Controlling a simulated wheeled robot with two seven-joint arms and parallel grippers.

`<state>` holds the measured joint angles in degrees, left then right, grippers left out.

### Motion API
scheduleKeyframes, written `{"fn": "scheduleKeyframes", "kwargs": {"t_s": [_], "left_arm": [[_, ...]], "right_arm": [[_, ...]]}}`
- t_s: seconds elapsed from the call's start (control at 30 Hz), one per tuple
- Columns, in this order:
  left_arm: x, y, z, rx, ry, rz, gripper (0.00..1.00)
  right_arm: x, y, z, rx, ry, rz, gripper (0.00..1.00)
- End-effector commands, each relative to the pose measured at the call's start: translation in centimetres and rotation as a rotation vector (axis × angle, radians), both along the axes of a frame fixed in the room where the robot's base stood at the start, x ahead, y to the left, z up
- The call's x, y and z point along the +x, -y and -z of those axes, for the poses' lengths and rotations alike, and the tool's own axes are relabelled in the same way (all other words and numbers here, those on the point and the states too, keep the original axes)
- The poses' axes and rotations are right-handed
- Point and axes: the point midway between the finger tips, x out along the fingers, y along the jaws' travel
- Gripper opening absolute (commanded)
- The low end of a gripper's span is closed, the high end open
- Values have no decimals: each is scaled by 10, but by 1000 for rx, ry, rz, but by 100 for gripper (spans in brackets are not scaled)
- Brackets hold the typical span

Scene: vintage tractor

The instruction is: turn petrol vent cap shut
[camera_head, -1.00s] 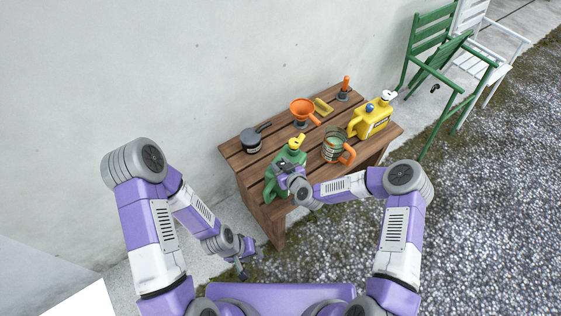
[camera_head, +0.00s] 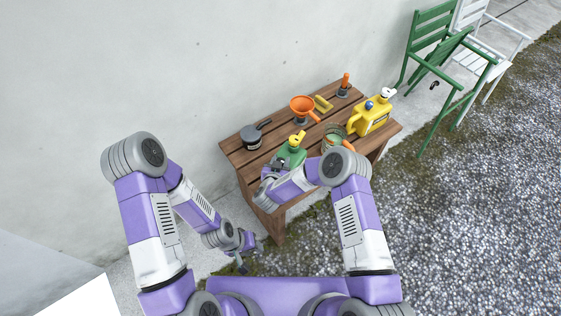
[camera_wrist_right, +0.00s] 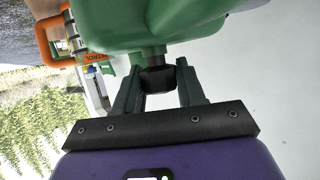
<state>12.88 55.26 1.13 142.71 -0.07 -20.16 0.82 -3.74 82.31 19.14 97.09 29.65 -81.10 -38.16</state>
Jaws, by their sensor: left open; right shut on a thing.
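A green can (camera_head: 293,158) with a yellow spout top (camera_head: 295,140) stands near the front of the wooden table, partly hidden by my right arm. In the right wrist view, the green can (camera_wrist_right: 135,28) fills the top, and a small dark cap (camera_wrist_right: 157,79) sticks out from it. My right gripper (camera_head: 280,164) is at the can, shut on that cap with one finger on each side. The cap is hidden in the head view. My left gripper (camera_head: 243,264) is open, low in front of the table and away from the can.
A yellow can (camera_head: 372,119) with a blue cap stands at the table's right. An orange funnel (camera_head: 303,105), a dark lidded pot (camera_head: 251,137) and an orange-handled jug (camera_head: 332,143) share the wooden table (camera_head: 236,155). Green and white chairs stand at right; a wall rises behind.

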Motion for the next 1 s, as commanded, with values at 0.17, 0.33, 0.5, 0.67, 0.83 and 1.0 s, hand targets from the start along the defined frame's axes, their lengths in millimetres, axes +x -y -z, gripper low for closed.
{"fn": "scheduleKeyframes", "kwargs": {"t_s": [0.17, 0.33, 0.5, 0.67, 0.83, 1.0], "left_arm": [[0, 0, 0, 0, 0, 0, 43], [0, 0, 0, 0, 0, 0, 43], [0, 0, 0, 0, 0, 0, 43], [0, 0, 0, 0, 0, 0, 43], [0, 0, 0, 0, 0, 0, 43], [0, 0, -1, 0, 0, 0, 43]], "right_arm": [[0, 0, 0, 0, 1, 25, 9], [0, 1, 0, -1, 0, 30, 9], [0, 1, 0, 0, 0, 29, 9], [0, 0, 0, 0, 0, 28, 56], [0, 0, 0, 0, 0, 27, 61], [-1, -1, -1, 0, -1, 26, 61]]}}
